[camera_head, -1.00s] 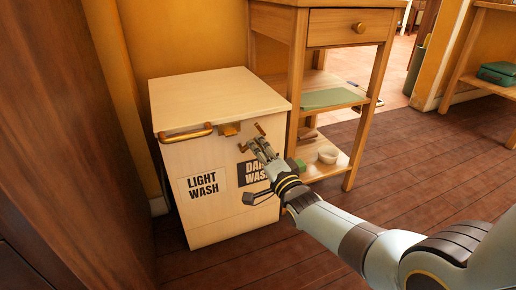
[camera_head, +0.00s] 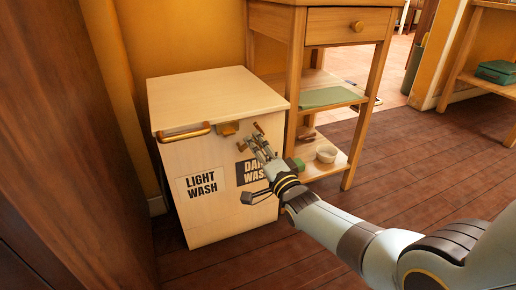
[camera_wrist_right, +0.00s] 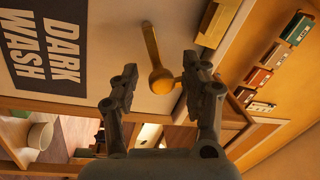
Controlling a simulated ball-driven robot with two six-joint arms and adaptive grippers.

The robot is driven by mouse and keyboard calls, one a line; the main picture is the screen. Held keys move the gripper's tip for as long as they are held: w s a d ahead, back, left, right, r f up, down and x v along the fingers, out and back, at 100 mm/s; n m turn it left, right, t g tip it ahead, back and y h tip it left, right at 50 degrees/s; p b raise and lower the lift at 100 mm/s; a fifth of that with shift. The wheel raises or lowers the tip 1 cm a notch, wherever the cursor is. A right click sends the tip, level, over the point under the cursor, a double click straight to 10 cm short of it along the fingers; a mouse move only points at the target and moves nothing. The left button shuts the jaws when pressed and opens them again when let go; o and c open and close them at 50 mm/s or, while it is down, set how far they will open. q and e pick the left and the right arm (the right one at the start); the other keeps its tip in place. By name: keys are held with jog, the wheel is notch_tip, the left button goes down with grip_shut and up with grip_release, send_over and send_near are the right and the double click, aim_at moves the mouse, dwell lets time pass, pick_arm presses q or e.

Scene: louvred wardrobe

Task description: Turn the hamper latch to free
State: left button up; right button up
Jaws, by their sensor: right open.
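The hamper (camera_head: 215,150) is a pale box with a light wooden top, "LIGHT WASH" and "DARK WASH" labels and a brass bar handle at its upper left front. Its brass latch lever (camera_wrist_right: 152,45) has a rounded end and shows close up in the wrist view. A small brass block (camera_head: 228,128) sits on the hamper front left of my gripper. My right gripper (camera_head: 259,142) is open at the hamper's upper right front. In the wrist view the lever's rounded end appears between its two fingers (camera_wrist_right: 160,76); contact cannot be told. My left gripper is out of view.
A wooden side table (camera_head: 340,62) with a drawer and shelves stands close to the hamper's right, near my right arm. A white bowl (camera_head: 326,154) and a green block (camera_head: 297,164) are on its lower shelf. Floor in front is clear.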

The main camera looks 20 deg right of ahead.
jog(key=s+d+f, duration=0.1)
jog(key=s, duration=1)
jog(key=shift+s+d+f, duration=0.15)
jog(key=shift+s+f, duration=0.15)
jog(key=shift+s, duration=0.1)
